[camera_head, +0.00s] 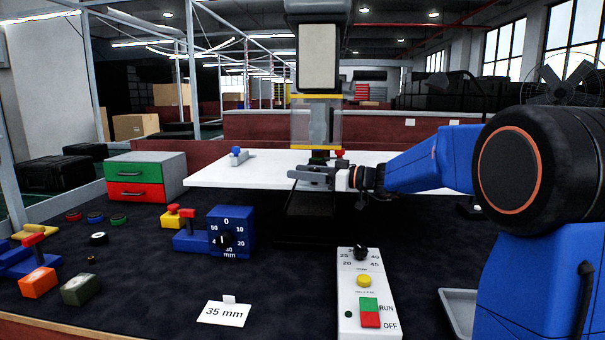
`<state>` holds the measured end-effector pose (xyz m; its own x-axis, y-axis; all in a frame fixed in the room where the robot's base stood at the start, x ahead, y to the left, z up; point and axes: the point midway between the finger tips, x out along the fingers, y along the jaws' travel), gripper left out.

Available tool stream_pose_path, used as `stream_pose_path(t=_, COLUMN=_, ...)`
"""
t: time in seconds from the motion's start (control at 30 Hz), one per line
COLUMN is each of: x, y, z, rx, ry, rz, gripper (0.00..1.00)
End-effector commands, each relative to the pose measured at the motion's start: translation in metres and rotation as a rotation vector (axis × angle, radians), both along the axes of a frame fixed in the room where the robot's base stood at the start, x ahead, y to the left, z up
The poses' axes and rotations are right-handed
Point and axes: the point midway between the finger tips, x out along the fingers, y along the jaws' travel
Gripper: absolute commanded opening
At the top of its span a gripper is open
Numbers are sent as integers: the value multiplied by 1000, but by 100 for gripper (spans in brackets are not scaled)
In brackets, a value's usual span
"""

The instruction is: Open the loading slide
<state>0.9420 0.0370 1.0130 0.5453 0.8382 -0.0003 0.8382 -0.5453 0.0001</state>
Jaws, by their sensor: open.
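A machine column stands at the centre back, with a clear tube (316,124) between two yellow bands. A small red knob (339,153) shows at its lower right. I cannot tell for sure which part is the loading slide; the knob may belong to it. My gripper (308,177) reaches in from the right, low in front of the column and just below the knob. It is open. It hides part of the column's base, and I cannot tell whether it touches anything.
A white tabletop (225,176) spreads behind the dark bench. A blue dial block (231,232), a "35 mm" card (223,314) and a white control panel (367,290) with RUN and OFF buttons stand in front. Drawers (145,177) and small coloured parts are at left.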

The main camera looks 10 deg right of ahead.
Motion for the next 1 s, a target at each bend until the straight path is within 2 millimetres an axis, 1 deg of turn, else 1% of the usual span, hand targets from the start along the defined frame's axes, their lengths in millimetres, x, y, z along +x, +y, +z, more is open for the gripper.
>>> stream_pose_path(t=0.17, x=0, y=0, z=0, rx=0, ry=0, rz=0, gripper=44)
stream_pose_path(t=0.27, x=0, y=0, z=0, rx=0, ry=0, rz=0, gripper=23)
stream_pose_path(t=0.3, x=0, y=0, z=0, rx=0, ry=0, rz=0, gripper=13)
stream_pose_path(t=0.37, x=0, y=0, z=0, rx=0, ry=0, rz=0, gripper=0)
stream_pose_path(t=0.57, x=-2, y=1, z=0, rx=0, ry=0, rz=0, gripper=0)
stream_pose_path(t=0.67, x=-8, y=3, z=0, rx=0, ry=0, rz=1, gripper=0)
stream_pose_path(t=0.77, x=-20, y=6, z=1, rx=0, ry=-1, rz=1, gripper=0)
stream_pose_path(t=0.87, x=-37, y=12, z=1, rx=0, ry=-1, rz=2, gripper=0)
stream_pose_path(t=1.0, x=-70, y=23, z=1, rx=1, ry=-2, rz=2, gripper=0)
